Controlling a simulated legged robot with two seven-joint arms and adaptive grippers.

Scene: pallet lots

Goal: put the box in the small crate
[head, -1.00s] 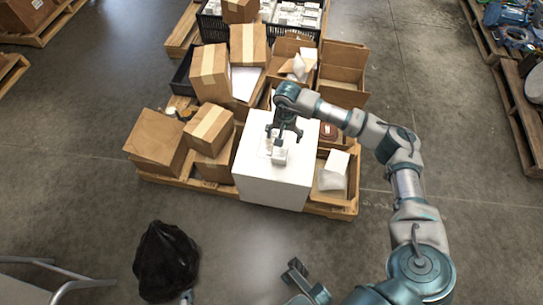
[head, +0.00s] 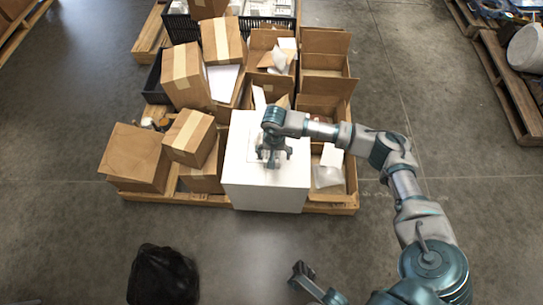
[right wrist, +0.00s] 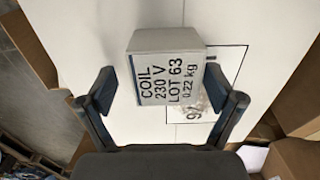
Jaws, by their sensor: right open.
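The box is a small pale carton (right wrist: 170,72) printed "COIL 230 V LOT 63 0.22 kg". It sits on the flat top of a large white carton (head: 262,195), over a printed label. My right gripper (right wrist: 157,82) is open in the right wrist view, its fingers on either side of the box. A gap shows at the left finger; contact at the right finger is unclear. In the head view my right gripper (head: 273,157) is above the white carton and hides most of the box. I cannot tell which container is the small crate.
Brown cartons (head: 137,155) crowd the pallet left of the white carton. Open cartons (head: 327,65) stand behind and right, some with packing inside. A black crate (head: 180,27) is at the back. A black bag (head: 163,275) is on the floor, front left.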

